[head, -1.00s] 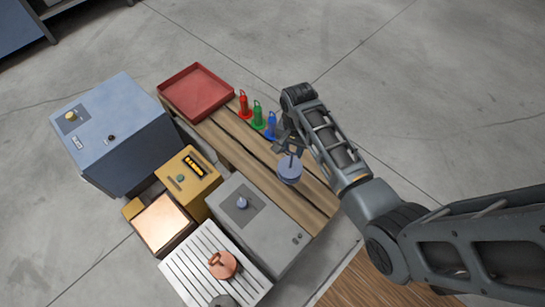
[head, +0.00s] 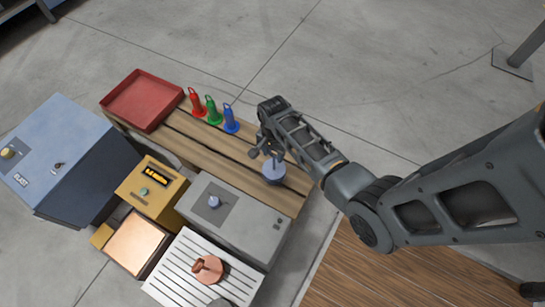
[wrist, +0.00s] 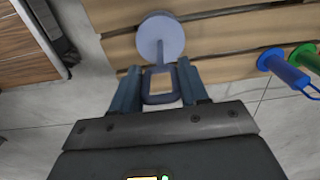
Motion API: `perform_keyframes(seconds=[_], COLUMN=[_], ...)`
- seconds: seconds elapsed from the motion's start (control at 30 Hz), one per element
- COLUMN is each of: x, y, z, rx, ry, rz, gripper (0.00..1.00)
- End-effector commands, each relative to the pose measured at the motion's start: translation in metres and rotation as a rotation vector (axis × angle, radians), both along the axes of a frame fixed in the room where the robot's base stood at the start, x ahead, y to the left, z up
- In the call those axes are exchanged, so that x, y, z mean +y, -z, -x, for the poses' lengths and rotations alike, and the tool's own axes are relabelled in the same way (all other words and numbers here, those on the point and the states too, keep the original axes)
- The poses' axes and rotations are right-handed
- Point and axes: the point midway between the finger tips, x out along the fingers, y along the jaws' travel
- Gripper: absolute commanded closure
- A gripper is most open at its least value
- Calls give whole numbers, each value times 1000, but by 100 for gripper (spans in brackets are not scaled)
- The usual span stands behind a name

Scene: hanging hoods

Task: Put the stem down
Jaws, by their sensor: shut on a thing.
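The stem (head: 274,173) is pale blue-grey, with a round disc, a thin rod and a square loop handle. My gripper (head: 265,150) is over the right part of the wooden slatted bench (head: 293,202), with the stem's disc below it. In the wrist view my gripper (wrist: 160,77) is shut on the loop of the stem (wrist: 160,38), one finger on each side. The disc shows beyond the fingertips against the bench slats. I cannot tell whether the disc touches the bench or hangs just above it.
Blue (head: 231,122), green (head: 213,112) and red (head: 196,103) looped pieces stand in a row on the bench, beyond my gripper. A red tray (head: 142,98) is at its far left. A grey box (head: 245,222) with a knob stands in front. Bare slats lie between.

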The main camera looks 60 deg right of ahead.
Motion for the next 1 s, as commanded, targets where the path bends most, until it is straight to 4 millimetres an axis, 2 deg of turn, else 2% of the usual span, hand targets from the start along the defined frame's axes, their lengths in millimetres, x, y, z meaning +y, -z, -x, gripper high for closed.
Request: perform_keyframes(seconds=[0.1,0.2,0.6,0.63,0.87,1.0], x=[0,0,0,0,0,0], y=[19,30,33,32,32,32], z=[0,-1,-1,0,0,0], rx=[0,0,-1,0,0,0], ry=[0,0,-1,-1,-1,-1], rz=[0,0,1,0,0,0], gripper=[100,100,100,53,31,30])
